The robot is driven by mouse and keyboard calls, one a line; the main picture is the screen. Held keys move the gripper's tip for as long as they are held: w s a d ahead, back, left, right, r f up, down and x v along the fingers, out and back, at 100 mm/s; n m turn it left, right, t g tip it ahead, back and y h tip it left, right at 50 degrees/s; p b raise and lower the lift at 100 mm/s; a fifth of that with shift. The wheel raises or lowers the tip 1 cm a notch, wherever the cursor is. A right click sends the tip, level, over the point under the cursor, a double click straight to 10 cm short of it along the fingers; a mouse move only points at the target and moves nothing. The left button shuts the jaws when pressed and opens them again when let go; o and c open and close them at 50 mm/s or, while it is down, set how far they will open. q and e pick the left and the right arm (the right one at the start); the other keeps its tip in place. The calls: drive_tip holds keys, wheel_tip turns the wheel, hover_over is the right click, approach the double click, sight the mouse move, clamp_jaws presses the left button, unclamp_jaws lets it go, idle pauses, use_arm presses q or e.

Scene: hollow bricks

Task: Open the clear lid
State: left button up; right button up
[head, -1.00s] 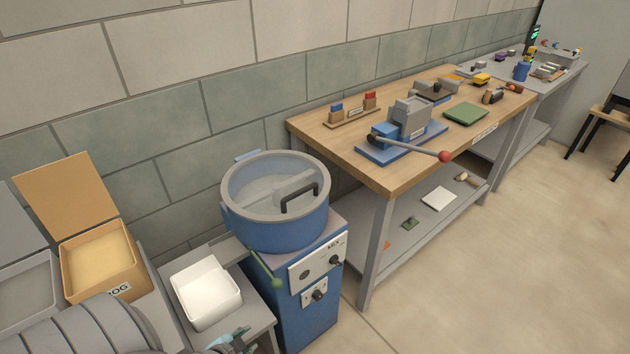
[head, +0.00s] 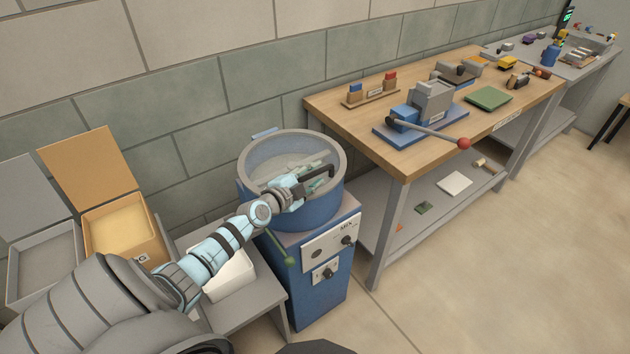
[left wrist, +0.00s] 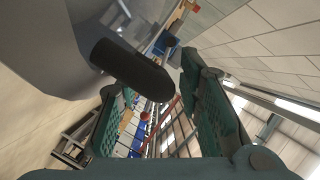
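The clear lid (head: 262,160) lies shut on the round blue drum of the mixer (head: 300,213). Its black handle (head: 321,172) shows in the head view beside my left gripper (head: 312,181), and as a thick dark bar (left wrist: 132,70) in the left wrist view. My left gripper (left wrist: 160,105) is open, with its green finger pads apart. The handle bar reaches into the upper part of the space by the fingertips; I cannot tell whether it touches a pad. My left forearm hides part of the lid and drum. My right gripper is not in view.
A white tub (head: 233,275) stands on a low grey table under my left arm. An orange open box (head: 118,235) is to its left. A wooden bench (head: 390,150) with a blue lever press (head: 425,115) stands right of the mixer. The floor in front of the bench is clear.

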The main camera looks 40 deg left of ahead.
use_arm(q)
drive_tip(key=shift+w, duration=0.5)
drive_tip(key=shift+c, duration=0.4)
clamp_jaws()
drive_tip(key=shift+r, duration=0.1)
